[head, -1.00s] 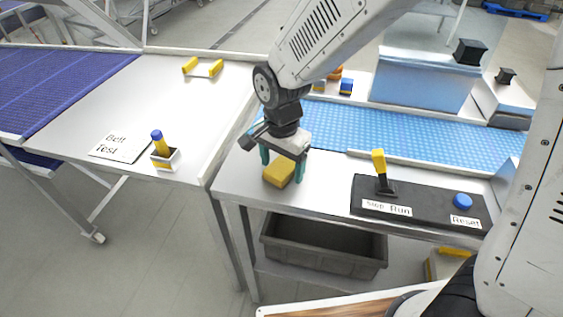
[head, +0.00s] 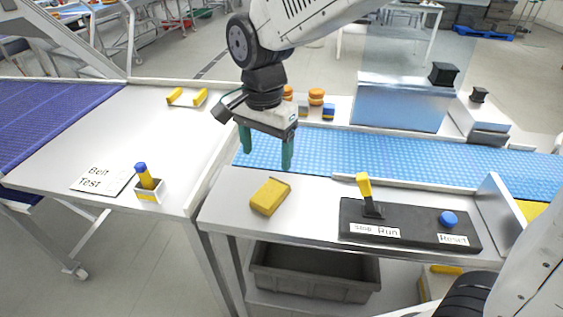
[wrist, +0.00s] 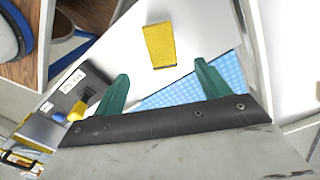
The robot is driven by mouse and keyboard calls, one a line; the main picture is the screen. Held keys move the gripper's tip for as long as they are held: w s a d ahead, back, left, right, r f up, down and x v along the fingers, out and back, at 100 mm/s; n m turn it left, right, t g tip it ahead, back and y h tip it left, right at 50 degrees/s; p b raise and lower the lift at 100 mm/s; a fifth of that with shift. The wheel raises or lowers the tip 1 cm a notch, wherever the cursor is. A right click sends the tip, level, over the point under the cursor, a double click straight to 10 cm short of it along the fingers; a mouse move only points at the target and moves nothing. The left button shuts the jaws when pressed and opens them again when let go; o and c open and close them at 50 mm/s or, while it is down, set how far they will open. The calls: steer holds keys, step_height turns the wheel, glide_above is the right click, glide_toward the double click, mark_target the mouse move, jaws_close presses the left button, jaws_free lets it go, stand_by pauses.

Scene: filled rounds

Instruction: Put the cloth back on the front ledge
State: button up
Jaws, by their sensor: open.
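The cloth (head: 270,197) is a folded yellow block lying flat on the white front ledge (head: 315,210), left of the black control panel. It also shows in the wrist view (wrist: 160,45), beyond my fingertips. My gripper (head: 266,160) is open and empty, with its two green fingers above the ledge and the near edge of the belt. It is up and clear of the cloth, not touching it. The wrist view shows nothing between the fingers (wrist: 160,85).
The control panel (head: 410,226) has a yellow lever (head: 365,188) and a blue button (head: 448,218). The blue belt (head: 400,155) runs behind the ledge. A grey bin (head: 315,272) sits below.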

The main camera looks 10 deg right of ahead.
steer(key=s+d+r+n, duration=0.2)
steer(key=s+d+r, duration=0.1)
steer(key=d, duration=0.3)
steer(key=s+d+r+n, duration=0.1)
steer(key=s+d+r, duration=0.1)
steer(key=s+d, duration=0.3)
steer(key=s+d+n+t, duration=0.1)
steer(key=s+d+n, duration=0.4)
steer(key=s+d, duration=0.5)
steer(key=shift+s+d+f, duration=0.15)
steer(key=shift+s+f, duration=0.05)
steer(key=shift+s, duration=0.25)
